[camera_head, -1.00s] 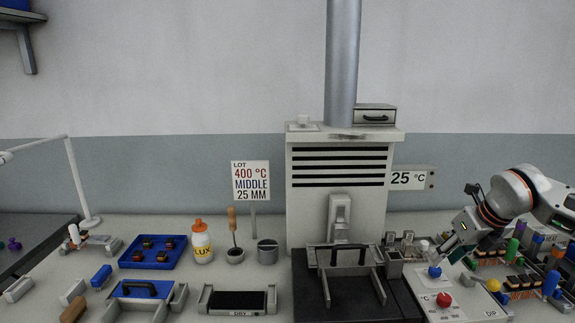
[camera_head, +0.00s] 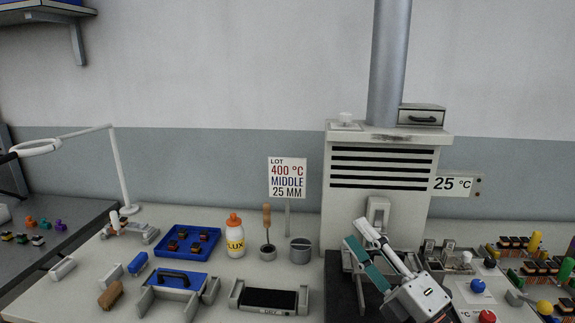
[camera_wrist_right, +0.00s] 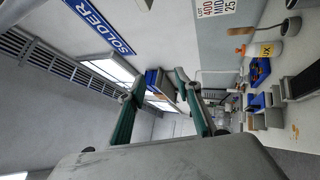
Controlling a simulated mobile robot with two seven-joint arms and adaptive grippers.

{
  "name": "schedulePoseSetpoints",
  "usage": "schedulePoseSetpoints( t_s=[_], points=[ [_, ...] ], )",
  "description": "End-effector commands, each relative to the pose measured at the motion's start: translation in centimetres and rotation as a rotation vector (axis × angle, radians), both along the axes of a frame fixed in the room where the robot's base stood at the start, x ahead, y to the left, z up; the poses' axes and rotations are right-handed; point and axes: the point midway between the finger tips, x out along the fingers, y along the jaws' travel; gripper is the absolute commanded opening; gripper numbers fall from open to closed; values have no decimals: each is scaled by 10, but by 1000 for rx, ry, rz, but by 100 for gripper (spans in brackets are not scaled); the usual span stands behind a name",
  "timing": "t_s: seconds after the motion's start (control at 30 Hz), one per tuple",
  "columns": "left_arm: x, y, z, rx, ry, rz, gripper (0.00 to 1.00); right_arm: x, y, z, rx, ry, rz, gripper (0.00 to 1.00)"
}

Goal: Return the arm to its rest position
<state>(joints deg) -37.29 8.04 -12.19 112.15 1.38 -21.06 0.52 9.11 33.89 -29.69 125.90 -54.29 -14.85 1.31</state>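My right gripper (camera_head: 356,234) is raised in front of the grey furnace (camera_head: 388,158), fingers pointing up and to the left. In the right wrist view the two green-padded fingers (camera_wrist_right: 160,82) stand apart with nothing between them. The gripper hides part of the dark plate and the frame at the furnace's foot in the head view. My left gripper is in neither view.
The bench holds a blue tray (camera_head: 188,242), an orange-capped bottle (camera_head: 235,241), a grey cup (camera_head: 300,251) and a black pad marked DRY (camera_head: 270,298). Blue (camera_head: 478,286) and red (camera_head: 487,316) buttons lie right of my gripper. A lamp (camera_head: 119,165) stands at left.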

Motion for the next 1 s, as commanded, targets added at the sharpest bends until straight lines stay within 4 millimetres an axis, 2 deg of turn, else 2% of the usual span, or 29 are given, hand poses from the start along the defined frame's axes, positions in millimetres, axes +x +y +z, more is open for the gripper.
schedulePoseSetpoints(
  t_s=[0.17,0.2,0.3,0.4,0.5,0.63,0.8,1.0],
  points=[
    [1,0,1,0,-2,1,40,-1,-80,-60,269,273,-308,34],
    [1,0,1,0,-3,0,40,-6,-99,-81,315,344,-380,34],
    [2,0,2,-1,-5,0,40,-27,-138,-133,396,518,-540,34],
    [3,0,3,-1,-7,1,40,-56,-167,-182,445,680,-675,34],
    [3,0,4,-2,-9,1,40,-87,-186,-220,468,815,-777,34],
    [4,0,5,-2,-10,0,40,-121,-201,-255,477,943,-869,34],
    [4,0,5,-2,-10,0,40,-160,-212,-285,478,1073,-953,34],
    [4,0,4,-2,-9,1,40,-203,-220,-312,469,1204,-1030,34]
  ],
)
